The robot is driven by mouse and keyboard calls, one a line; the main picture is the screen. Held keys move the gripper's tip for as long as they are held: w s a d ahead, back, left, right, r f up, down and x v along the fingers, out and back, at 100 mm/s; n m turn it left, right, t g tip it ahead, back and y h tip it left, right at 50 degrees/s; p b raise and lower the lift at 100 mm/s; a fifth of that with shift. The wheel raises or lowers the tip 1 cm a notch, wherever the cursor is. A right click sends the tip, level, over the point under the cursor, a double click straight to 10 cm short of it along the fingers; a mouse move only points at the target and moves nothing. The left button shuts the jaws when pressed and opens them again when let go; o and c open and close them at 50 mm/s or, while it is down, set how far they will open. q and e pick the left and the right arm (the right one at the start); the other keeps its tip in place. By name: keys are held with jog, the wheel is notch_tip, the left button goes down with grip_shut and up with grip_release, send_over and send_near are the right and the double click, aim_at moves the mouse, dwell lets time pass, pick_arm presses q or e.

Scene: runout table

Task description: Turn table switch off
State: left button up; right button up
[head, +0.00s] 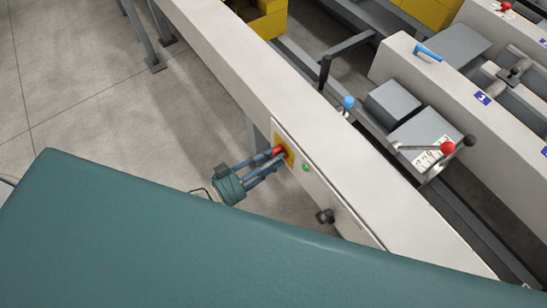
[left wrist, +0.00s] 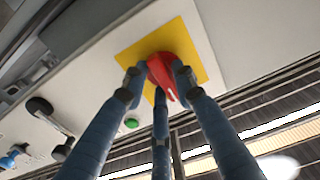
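The red table switch (head: 278,150) sits on a yellow square plate on the side panel of the pale table. In the left wrist view, the red switch (left wrist: 178,50) has a rounded body and a pointed tip aimed downward. The yellow plate (left wrist: 195,35) shows around it. My left gripper (head: 276,154) has blue-grey fingers that reach to the switch. In the left wrist view, the fingertips of this gripper (left wrist: 160,78) close around the switch from both sides, with a third finger below. My right gripper is not in view.
A green button (head: 305,168) sits beside the yellow plate, and a dark knob (head: 325,216) is farther along the panel. Levers with a blue ball (head: 348,102) and a red ball (head: 447,148) stand beyond the table beam (head: 300,120). Bare floor (head: 120,110) lies left.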

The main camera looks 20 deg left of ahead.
pick_arm(q)
jog(key=shift+o, duration=0.5)
jog(key=v, duration=1.2)
jog(key=shift+a, duration=0.1)
jog(key=s+a+f+n+g+y, duration=0.2)
jog(key=a+f+y, duration=0.15)
jog(key=f, duration=0.85)
jog(key=s+a+f+n+g+y, duration=0.25)
jog(key=f+y, duration=0.25)
jog(key=f, duration=0.6)
jog(key=s+f+g, duration=0.3)
jog(key=s+f, duration=0.1)
jog(key=s, duration=0.3)
jog(key=s+d+f+g+y, duration=0.1)
jog(key=s+f+g, duration=0.1)
jog(key=s+f, duration=0.3)
jog(key=s+d+f+g+y, duration=0.1)
jog(key=s+f+g, duration=0.2)
jog(key=s, duration=0.8)
notch_tip(320, 180, down, 3)
jog(key=shift+d+r+g, duration=0.25)
jog(key=shift+g, duration=0.1)
